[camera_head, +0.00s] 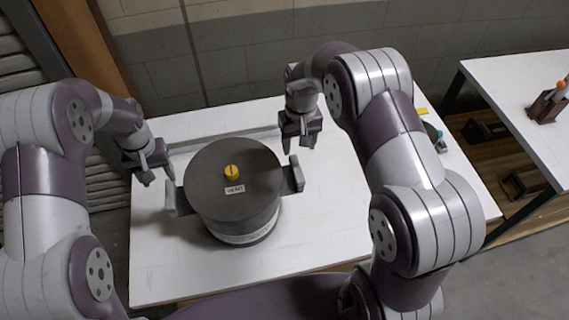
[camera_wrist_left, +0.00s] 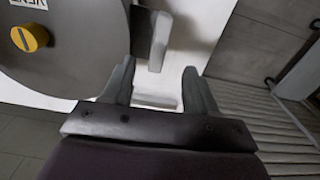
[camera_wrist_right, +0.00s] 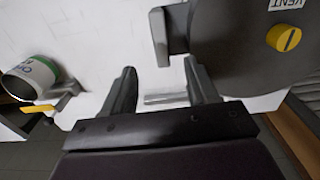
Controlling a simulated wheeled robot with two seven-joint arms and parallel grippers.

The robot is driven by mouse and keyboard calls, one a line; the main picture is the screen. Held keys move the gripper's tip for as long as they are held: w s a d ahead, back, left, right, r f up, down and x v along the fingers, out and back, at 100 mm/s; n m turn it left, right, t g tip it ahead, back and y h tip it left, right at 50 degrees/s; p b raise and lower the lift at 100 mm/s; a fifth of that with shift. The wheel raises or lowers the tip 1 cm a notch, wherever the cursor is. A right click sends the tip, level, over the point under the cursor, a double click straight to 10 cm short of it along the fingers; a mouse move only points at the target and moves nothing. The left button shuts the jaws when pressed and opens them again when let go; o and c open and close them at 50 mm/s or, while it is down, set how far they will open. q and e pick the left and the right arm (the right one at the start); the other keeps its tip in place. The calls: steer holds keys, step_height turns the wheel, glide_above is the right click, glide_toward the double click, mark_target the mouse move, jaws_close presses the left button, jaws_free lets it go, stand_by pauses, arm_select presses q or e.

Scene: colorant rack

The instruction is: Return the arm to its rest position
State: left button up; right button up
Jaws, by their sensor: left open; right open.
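A dark grey round drum (camera_head: 235,190) with a yellow knob (camera_head: 232,172) and a "VENT" label on top stands on the white table (camera_head: 330,225). It has a grey handle block on each side. My left gripper (camera_head: 158,178) is open and empty, up and left of the drum's left handle (camera_head: 172,198). My right gripper (camera_head: 300,148) is open and empty, just beyond the right handle (camera_head: 294,173). In the left wrist view a handle (camera_wrist_left: 160,42) shows beyond the open fingers (camera_wrist_left: 160,85). In the right wrist view the other handle (camera_wrist_right: 160,30) shows beyond the open fingers (camera_wrist_right: 160,85).
A second white table (camera_head: 530,90) is at the right. The table's front right is clear.

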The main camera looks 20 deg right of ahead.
stand_by(0.3)
steer(key=s, duration=0.1)
steer(key=s+f, duration=0.1)
steer(key=s+b, duration=0.1)
steer(key=s, duration=0.1)
steer(key=shift+f, duration=0.35)
arm_select(q)
steer(key=s+t+b, duration=0.1)
steer(key=s+b, duration=0.6)
steer(key=s, duration=1.1)
steer(key=shift+s+a+f+b, duration=0.15)
steer(key=shift+s+a+b, duration=0.1)
steer(key=shift+b, duration=0.05)
arm_select(e)
steer(key=s+t, duration=0.1)
steer(key=s, duration=1.3)
steer(key=shift+s+d+r, duration=0.15)
steer(key=shift+d, duration=0.1)
arm_select(q)
steer(key=shift+w, duration=0.15)
